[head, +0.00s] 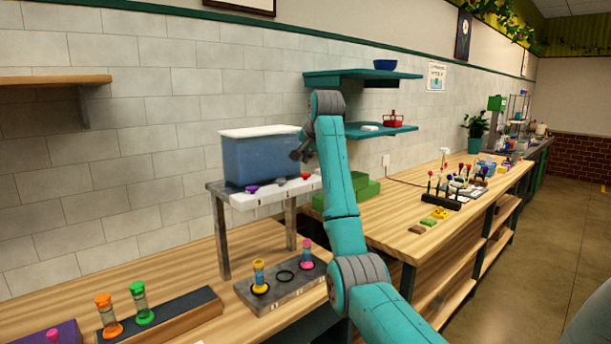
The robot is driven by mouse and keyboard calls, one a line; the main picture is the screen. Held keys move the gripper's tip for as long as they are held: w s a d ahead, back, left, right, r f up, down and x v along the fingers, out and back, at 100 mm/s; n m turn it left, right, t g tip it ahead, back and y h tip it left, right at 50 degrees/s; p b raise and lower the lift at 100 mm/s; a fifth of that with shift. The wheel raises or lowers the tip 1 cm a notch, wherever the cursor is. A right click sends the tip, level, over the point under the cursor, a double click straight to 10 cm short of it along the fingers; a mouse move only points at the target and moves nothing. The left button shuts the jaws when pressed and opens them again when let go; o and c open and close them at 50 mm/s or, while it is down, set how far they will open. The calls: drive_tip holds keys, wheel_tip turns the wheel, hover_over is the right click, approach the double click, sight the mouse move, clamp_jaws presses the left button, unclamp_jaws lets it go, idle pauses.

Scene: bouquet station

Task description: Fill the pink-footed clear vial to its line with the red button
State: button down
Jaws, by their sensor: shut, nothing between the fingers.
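The pink-footed clear vial (307,254) stands upright in the right-hand place of a grey tray (270,306) on the wooden bench, below the dispenser stand. Its fill line and liquid level are too small to make out. The red button (305,176) is at the right of the stand's white front ledge, beside a grey and a purple button (252,189). My gripper (295,156) is shut and empty, in front of the blue tank's right end, a little above the red button. My arm hides part of the area right of it.
A blue tank (262,160) with a white lid sits on the metal-legged stand. A yellow-footed vial (259,275) and an empty ring (285,276) share the tray. Orange (109,316) and green (142,303) vials stand at left. Green boxes (365,188) lie behind my arm.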

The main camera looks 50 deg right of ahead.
sight(306, 174)
drive_tip(key=shift+r, duration=1.55)
idle(1.4)
wheel_tip(306, 174, up, 4)
drive_tip(key=shift+f, duration=0.1)
idle(0.4)
drive_tip(key=shift+f, duration=4.4)
drive_tip(key=shift+f, duration=0.15)
drive_tip(key=shift+f, duration=0.3)
